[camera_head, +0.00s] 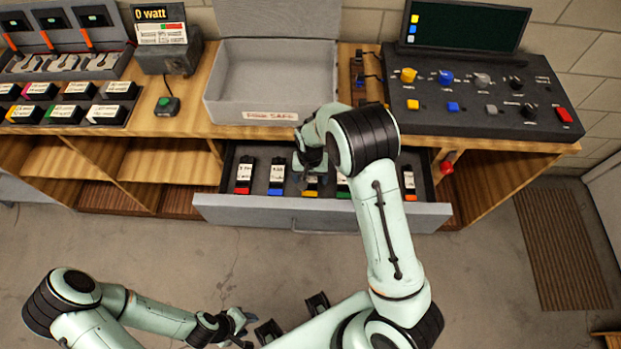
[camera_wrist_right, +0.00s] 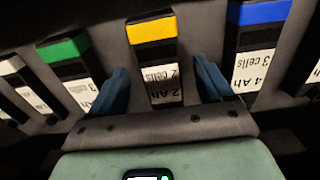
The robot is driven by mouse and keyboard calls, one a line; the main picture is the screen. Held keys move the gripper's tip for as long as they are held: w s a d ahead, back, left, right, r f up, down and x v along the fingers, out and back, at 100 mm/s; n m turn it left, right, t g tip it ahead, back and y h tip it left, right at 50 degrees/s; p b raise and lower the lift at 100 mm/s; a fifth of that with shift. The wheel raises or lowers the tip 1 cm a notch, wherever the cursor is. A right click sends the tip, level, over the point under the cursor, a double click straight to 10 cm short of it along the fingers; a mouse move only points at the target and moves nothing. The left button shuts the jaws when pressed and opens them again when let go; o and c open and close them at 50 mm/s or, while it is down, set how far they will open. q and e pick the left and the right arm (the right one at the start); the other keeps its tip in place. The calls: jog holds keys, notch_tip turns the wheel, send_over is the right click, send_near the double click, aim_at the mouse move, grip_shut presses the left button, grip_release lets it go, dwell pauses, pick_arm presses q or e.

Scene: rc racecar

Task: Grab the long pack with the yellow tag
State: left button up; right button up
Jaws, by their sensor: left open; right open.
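The long pack with the yellow tag (camera_wrist_right: 152,50) lies in the open drawer, black with a white "2 Ah 2 cells" label. In the head view the yellow-tagged pack (camera_head: 311,191) is mostly hidden under my right gripper (camera_head: 311,172). My left gripper (camera_head: 238,326) is open and empty, low in the head view, away from the drawer.
Neighbouring packs have a green tag (camera_wrist_right: 64,49) and a blue tag (camera_wrist_right: 259,13), close beside the fingers. The drawer (camera_head: 270,213) also holds a red-tagged pack (camera_head: 244,176) and an orange-tagged pack (camera_head: 408,183). A grey open box (camera_head: 270,117) and a control panel (camera_head: 480,122) stand on the bench above.

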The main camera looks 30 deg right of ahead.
notch_tip(320, 180, down, 2)
jog(key=shift+c, duration=0.3)
